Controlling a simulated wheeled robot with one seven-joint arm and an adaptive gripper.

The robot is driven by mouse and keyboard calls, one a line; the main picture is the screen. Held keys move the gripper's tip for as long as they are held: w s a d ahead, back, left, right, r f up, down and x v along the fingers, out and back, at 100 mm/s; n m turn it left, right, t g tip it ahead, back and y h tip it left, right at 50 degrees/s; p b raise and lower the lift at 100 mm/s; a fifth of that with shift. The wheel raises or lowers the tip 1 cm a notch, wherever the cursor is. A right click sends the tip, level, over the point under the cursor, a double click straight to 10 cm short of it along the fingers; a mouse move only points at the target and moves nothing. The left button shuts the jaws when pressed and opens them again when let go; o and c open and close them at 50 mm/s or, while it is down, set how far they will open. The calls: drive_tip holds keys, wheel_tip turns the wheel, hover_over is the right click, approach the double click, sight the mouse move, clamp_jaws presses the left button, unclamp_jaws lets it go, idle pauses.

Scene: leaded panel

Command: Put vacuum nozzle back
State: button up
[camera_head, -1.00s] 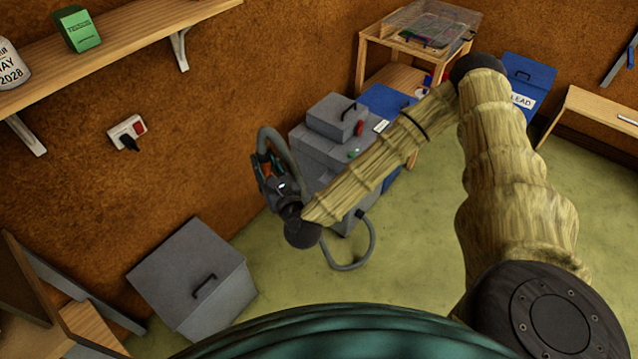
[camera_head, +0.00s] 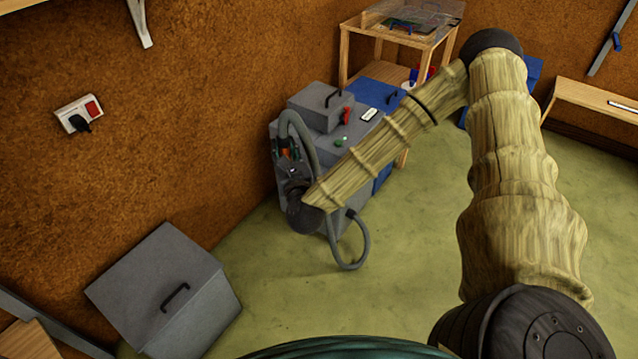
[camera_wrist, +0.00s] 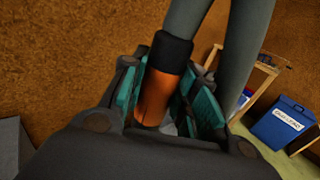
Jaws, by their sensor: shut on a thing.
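The vacuum nozzle (camera_wrist: 155,95) has an orange body and a black collar with a grey hose (camera_wrist: 238,50) beyond it. In the wrist view my gripper (camera_wrist: 170,100) is shut on the orange body, with teal pads on both sides. In the head view my gripper (camera_head: 290,165) is at the near left side of the grey vacuum unit (camera_head: 318,110), and the hose loops above and below it. A little orange shows there. My arm covers part of the unit, and I cannot see the nozzle's resting place clearly.
A grey lidded bin (camera_head: 165,290) stands at the lower left. A wall socket (camera_head: 80,114) holds a black plug. A wooden stand (camera_head: 345,55) is behind the unit, and a blue bin (camera_wrist: 285,122) shows in the wrist view. The green floor in front is clear.

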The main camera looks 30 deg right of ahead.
drive_tip(key=s+d+f+m+g+h+b, duration=0.25)
drive_tip(key=d+f+m+h+b, duration=0.3)
drive_tip(key=d+f+b, duration=1.35)
drive_tip(key=w+b, duration=0.7)
drive_tip(key=w, duration=0.9)
drive_tip(key=shift+d+f+n+g+h, duration=0.25)
drive_tip(key=shift+d+n+g+h, duration=0.1)
drive_tip(key=shift+n+g+h, duration=0.1)
drive_tip(key=shift+f, duration=0.15)
drive_tip(key=o, duration=1)
